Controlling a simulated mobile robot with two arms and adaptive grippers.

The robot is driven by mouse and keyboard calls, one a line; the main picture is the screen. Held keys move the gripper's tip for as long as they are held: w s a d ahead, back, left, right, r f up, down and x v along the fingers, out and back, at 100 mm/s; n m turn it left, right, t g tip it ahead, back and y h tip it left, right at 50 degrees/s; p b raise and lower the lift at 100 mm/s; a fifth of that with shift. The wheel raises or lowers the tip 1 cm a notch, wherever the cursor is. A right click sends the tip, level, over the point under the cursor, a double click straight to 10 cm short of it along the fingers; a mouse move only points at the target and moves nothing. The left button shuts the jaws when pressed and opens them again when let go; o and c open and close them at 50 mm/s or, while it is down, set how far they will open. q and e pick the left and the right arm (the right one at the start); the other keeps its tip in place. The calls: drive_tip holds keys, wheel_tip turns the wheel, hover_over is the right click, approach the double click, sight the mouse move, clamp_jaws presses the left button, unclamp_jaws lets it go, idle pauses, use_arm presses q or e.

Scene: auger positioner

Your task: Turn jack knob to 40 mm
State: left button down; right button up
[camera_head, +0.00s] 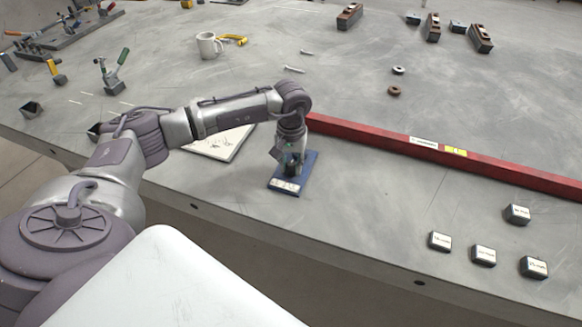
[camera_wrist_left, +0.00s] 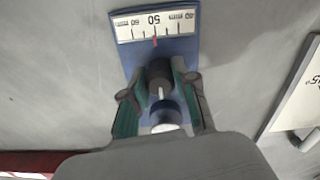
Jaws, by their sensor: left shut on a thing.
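The blue jack base (camera_head: 308,163) lies flat on the grey table near its front edge. In the left wrist view the blue base (camera_wrist_left: 185,47) carries a white scale (camera_wrist_left: 140,27), upside down, reading 40 mm at right, 50 in the middle and 60 mm at left. A red pointer (camera_wrist_left: 155,42) stands close to 50. My left gripper (camera_head: 291,169) points down over the base. In the wrist view it is shut on the black knob (camera_wrist_left: 159,73), which has a white line on it and sits between the teal pads. My right gripper is not in view.
A long red beam (camera_head: 375,137) lies just behind and right of the base. Several small labelled blocks (camera_head: 483,254) sit at front right. A mug (camera_head: 207,45) stands farther back.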

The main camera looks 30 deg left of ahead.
sight(291, 163)
use_arm(q)
drive_tip(key=n+b, duration=0.1)
drive_tip(key=n, duration=0.3)
drive_tip(key=shift+n+b, duration=0.3)
drive_tip(key=shift+b, duration=0.1)
drive_tip(key=shift+n+b, duration=0.55)
drive_tip(key=shift+n, duration=1.35)
drive_tip(key=c, duration=0.9)
unclamp_jaws()
drive_tip(key=shift+r, duration=0.15)
wheel_tip(291, 163, up, 12)
drive_tip(key=shift+f, duration=0.1)
